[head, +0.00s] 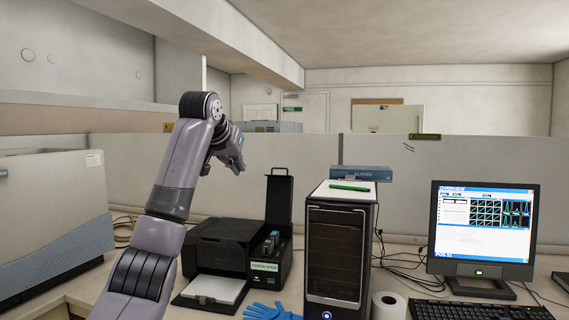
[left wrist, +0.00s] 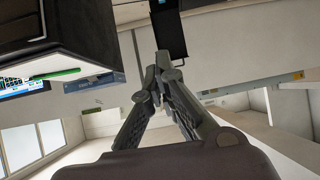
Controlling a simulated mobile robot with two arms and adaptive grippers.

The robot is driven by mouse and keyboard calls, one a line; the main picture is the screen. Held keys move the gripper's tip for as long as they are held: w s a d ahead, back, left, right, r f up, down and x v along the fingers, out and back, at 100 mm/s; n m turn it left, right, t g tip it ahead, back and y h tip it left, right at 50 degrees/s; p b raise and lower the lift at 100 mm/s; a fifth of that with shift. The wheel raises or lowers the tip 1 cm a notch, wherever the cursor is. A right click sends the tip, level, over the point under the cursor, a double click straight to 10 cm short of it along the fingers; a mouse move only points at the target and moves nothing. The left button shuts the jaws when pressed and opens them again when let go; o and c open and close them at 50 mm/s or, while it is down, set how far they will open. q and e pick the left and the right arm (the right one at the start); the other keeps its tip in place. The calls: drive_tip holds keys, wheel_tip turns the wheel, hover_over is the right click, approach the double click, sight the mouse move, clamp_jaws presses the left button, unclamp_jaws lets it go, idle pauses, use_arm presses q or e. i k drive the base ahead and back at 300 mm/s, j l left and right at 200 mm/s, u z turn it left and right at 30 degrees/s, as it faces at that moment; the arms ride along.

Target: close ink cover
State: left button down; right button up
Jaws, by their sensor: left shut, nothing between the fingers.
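The ink cover (head: 279,197) is a black flap standing upright, open, at the right end of the black printer (head: 212,243). Below it the ink bay (head: 270,245) is exposed, and a label under the bay reads "COVER OPEN" (head: 264,267). My left gripper (head: 238,164) is shut and empty, above the printer, to the left of the cover and slightly higher than its top. In the left wrist view, the shut fingertips (left wrist: 161,68) point toward the black cover (left wrist: 170,32); the exact gap cannot be told. My right gripper is not in view.
A black computer tower (head: 338,248) stands right of the printer, with a green pen (head: 349,187) on top. Blue gloves (head: 271,311), a white roll (head: 388,306) and a monitor (head: 481,232) are nearby. A grey partition (head: 450,175) runs behind.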

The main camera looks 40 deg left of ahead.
sight(279, 190)
drive_tip(key=i+j, duration=0.3)
drive_tip(key=i, duration=0.2)
drive_tip(key=i+j, duration=0.3)
drive_tip(key=i, duration=0.2)
drive_tip(key=i+j, duration=0.35)
drive_tip(key=i, duration=0.15)
